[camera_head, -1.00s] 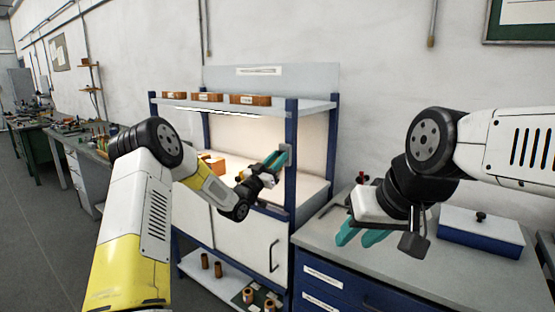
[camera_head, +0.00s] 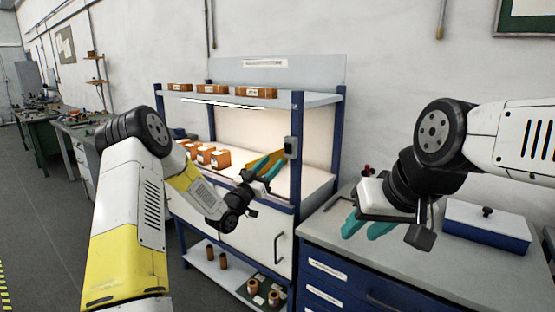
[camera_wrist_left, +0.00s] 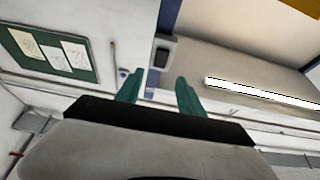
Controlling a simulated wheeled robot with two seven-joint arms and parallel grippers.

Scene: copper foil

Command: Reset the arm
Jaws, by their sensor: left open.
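My left gripper (camera_head: 266,170) has teal fingers and is in front of the blue-framed workstation shelf (camera_head: 297,150), near its right front post. In the left wrist view its two fingers (camera_wrist_left: 160,90) stand apart with nothing between them. My right gripper (camera_head: 360,228) also has teal fingers. It hangs over the grey counter (camera_head: 330,240) at the right, with its fingers apart and nothing seen between them. A yellow-orange piece (camera_head: 262,162) shows just behind the left fingers in the head view.
Several orange boxes (camera_head: 208,157) sit on the lit work surface, and more (camera_head: 255,92) stand on the upper shelf. A grey switch box (camera_head: 290,147) is on the right post. A blue box with a white lid (camera_head: 487,222) rests on the counter. Copper rolls (camera_head: 223,261) stand on the low shelf.

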